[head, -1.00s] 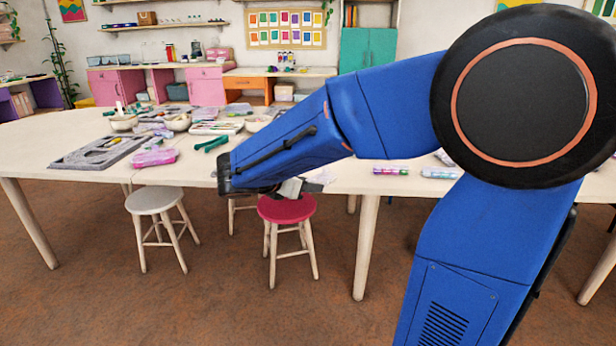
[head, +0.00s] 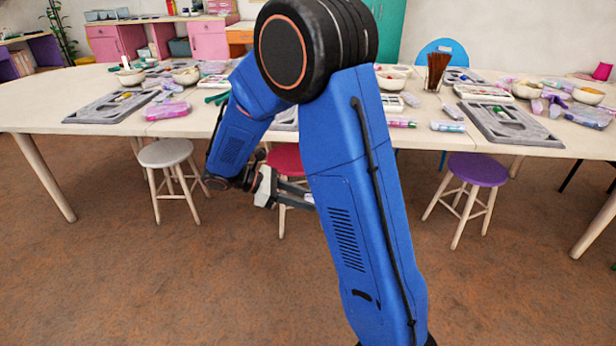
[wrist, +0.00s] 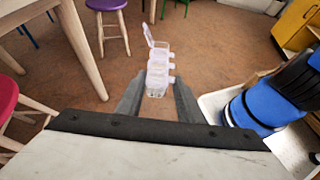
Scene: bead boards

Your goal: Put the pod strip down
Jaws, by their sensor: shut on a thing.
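The pod strip (wrist: 158,70) is a row of clear, pale plastic pods; it shows in the wrist view, upper middle. The lid at its far end stands open. My gripper (wrist: 158,90) is shut on the strip near its close end, one finger on each side. The strip is held in the air with the brown floor behind it. In the head view my gripper (head: 280,195) hangs below table height in front of the red stool, and my own arm hides the strip there.
The long pale table (head: 60,116) carries grey bead boards (head: 105,107), bowls and several plastic pieces. A grey stool (head: 166,153), a partly hidden red stool (head: 287,160) and a purple stool (head: 477,169) stand along its front. The floor in front is clear.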

